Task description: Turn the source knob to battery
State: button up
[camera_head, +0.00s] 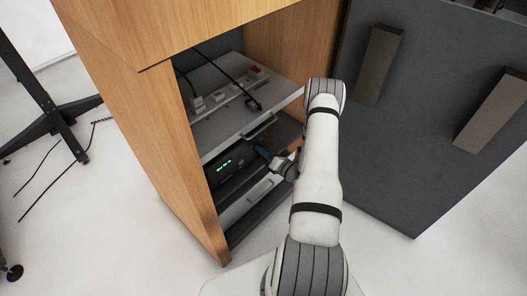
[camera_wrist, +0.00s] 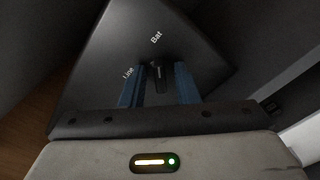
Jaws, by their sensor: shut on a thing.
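The source knob (camera_wrist: 159,75) is a small black knob on a dark panel (camera_wrist: 105,50) in the wrist view. The white label "Line" lies to its left and "Bat" lies above it. A pale mark on the knob appears to run roughly up and down, on the side of "Bat"; it is too small to read exactly. My gripper (camera_wrist: 158,80) has its two blue fingers on either side of the knob, shut on it. In the head view my gripper (camera_head: 263,153) reaches into the cabinet, in front of a dark unit with a green-lit display (camera_head: 223,164); the knob is hidden there.
The wooden cabinet (camera_head: 160,110) surrounds the unit closely. A grey shelf (camera_head: 215,130) with a power strip (camera_head: 232,98) and cables sits above my gripper. A pale drawer (camera_head: 248,200) is below. A dark panel (camera_head: 410,140) with two blocks stands to the right.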

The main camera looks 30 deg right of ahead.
jog(key=shift+a, duration=0.1)
jog(key=o, duration=0.6)
jog(key=shift+s, duration=0.15)
jog(key=p+v, duration=0.1)
jog(key=v, duration=0.6)
jog(key=shift+s, duration=0.25)
